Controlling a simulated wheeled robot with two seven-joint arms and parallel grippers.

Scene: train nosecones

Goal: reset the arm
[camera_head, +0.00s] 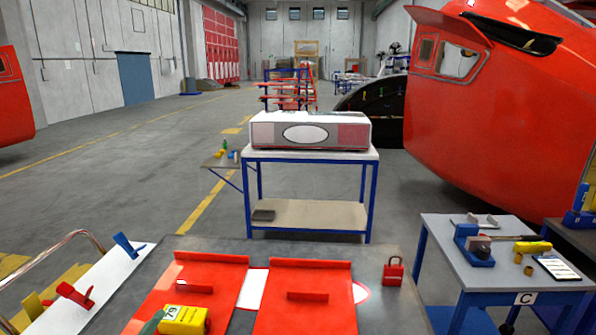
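Neither of my grippers shows in the head view, and no part of my arms can be made out. Directly in front is a dark grey work table (225,246). On it lie two red panels, a left one (205,272) and a right one (312,318), each with raised red bars. A yellow block marked 79 (184,319) sits on the left panel's lower edge, with a green piece (151,324) beside it, partly cut off. A red padlock-like object (393,271) stands at the table's right.
A white board (112,275) with red and blue clamps lies at left. A grey side table (492,265) with tools stands at right. Behind, a blue-framed table (251,195) holds a white-and-red box (345,134). A red nosecone (480,130) stands at right. Floor at left is open.

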